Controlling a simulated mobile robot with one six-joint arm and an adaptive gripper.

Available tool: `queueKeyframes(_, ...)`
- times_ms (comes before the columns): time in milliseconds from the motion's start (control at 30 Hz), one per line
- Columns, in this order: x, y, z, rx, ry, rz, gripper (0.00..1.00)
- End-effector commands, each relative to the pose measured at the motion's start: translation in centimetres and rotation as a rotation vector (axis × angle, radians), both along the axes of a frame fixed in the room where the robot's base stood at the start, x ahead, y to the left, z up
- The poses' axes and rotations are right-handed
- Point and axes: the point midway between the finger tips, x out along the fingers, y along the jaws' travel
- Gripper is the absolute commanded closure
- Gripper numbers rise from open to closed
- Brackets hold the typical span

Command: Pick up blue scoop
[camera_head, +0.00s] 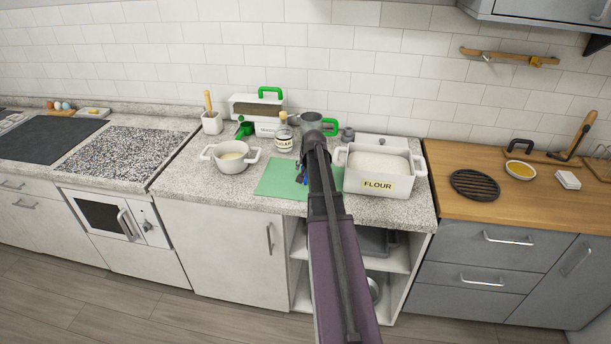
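A small blue patch (300,181), likely part of the blue scoop, shows just left of my arm, over the green mat (278,178). Most of the scoop is hidden behind my arm. My arm reaches up from the bottom over the counter. My gripper (304,171) is mostly hidden behind the arm link. Dark parts show close to the blue patch. I cannot tell whether the fingers are open, shut or touching the scoop.
The white flour bin (375,184) stands close to the right of my arm. A white pot (231,157) is left of the mat. The mat's left part is bare.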

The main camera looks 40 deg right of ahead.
Motion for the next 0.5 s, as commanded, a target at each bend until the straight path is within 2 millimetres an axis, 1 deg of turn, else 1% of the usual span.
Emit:
queueKeyframes(267, 0.2, -0.2, -0.6, 0.000, 0.000, 0.000, 0.27)
queueKeyframes(500, 1.0, -0.8, -2.4, 0.000, 0.000, 0.000, 0.27)
